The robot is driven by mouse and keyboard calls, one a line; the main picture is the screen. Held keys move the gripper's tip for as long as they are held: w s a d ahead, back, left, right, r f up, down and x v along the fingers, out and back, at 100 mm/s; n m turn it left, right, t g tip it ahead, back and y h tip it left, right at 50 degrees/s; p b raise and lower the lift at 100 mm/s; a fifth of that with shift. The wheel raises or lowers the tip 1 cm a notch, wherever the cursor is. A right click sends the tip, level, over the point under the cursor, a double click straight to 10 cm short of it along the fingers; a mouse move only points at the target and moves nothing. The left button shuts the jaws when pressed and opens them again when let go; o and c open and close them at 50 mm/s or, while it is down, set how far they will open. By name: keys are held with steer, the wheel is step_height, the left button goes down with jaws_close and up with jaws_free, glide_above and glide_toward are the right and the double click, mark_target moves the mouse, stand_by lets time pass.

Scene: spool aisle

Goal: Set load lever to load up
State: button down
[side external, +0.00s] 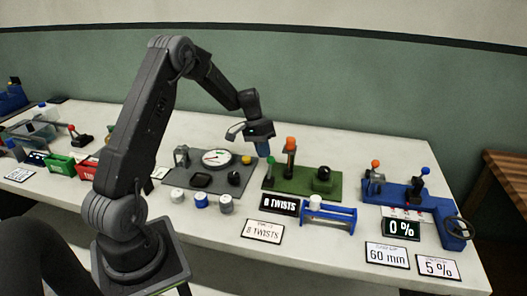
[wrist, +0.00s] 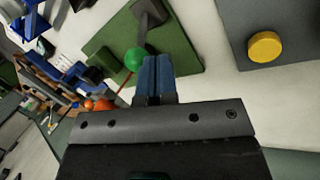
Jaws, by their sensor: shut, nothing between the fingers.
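No readable label marks the load lever, so I cannot tell which handle it is. My gripper (side external: 263,149) is shut and empty, pointing down above the back of the table between the grey gauge board and the green board (side external: 328,183). In the wrist view its blue fingertips (wrist: 155,64) are together, beside a round green knob (wrist: 134,59) over the green board; I cannot tell if they touch. The blue stand (side external: 405,196) at right has levers with an orange knob (side external: 376,164) and a blue knob (side external: 425,171).
The grey board (side external: 175,182) holds a dial gauge (side external: 217,158) and a yellow button (side external: 246,160). Several spools (side external: 201,201) stand in front. A red-knobbed lever (side external: 72,129) is far left.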

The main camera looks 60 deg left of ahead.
steer(key=shift+s+d+r+t+y, duration=0.3)
steer(key=shift+s+d+t+y, duration=0.2)
steer(key=shift+t+y, duration=0.15)
steer(key=shift+m+t+y, duration=0.3)
steer(key=shift+t+y, duration=0.35)
steer(key=shift+y, duration=0.2)
steer(key=s+d, duration=0.3)
steer(key=shift+s+d, duration=0.35)
steer(key=shift+r, duration=0.15)
steer(key=shift+r, duration=0.8)
steer(key=shift+a, duration=0.1)
